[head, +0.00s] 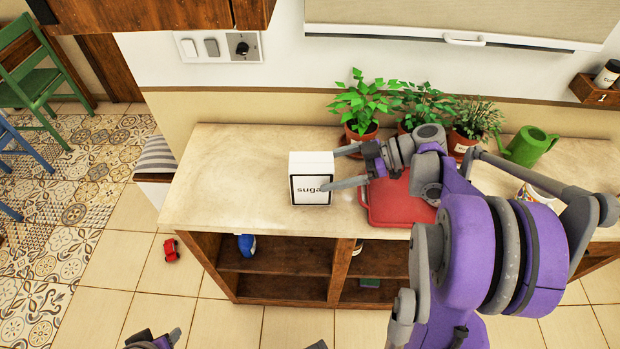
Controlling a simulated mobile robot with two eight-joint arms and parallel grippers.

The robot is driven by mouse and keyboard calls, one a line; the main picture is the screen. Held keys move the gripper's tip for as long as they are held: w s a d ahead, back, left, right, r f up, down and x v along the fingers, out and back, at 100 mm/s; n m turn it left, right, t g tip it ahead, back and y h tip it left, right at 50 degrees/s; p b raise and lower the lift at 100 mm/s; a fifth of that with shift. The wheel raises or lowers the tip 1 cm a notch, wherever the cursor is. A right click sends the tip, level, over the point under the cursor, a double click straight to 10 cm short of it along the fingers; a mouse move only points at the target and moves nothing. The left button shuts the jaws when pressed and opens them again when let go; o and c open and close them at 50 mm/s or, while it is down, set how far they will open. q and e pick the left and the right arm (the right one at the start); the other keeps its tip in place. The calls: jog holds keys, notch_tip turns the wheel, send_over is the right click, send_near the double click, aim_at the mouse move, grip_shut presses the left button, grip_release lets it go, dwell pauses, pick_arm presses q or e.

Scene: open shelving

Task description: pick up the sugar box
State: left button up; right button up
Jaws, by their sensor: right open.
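The sugar box (311,166) is a white box with a black-framed label reading "suga", its last letter covered by a fingertip. It stands upright on the pale countertop, left of the potted plants. My right gripper (341,168) reaches in from the right with its two grey fingers spread. One finger is near the box's upper right edge, and the other overlaps its lower right front. I cannot tell whether either finger touches the box. My left gripper cannot be made out; only small dark and purple parts of mine show at the bottom edge.
A red board or tray (396,205) lies right of the box, partly under my right arm. Potted plants (362,105) line the wall behind. A green watering can (529,146) stands at the right. The countertop (230,170) is clear left of the box.

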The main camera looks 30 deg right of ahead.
aim_at(311, 177)
jog(key=x, duration=0.5)
jog(key=shift+a+f, duration=0.1)
jog(key=shift+f, duration=0.25)
grip_shut()
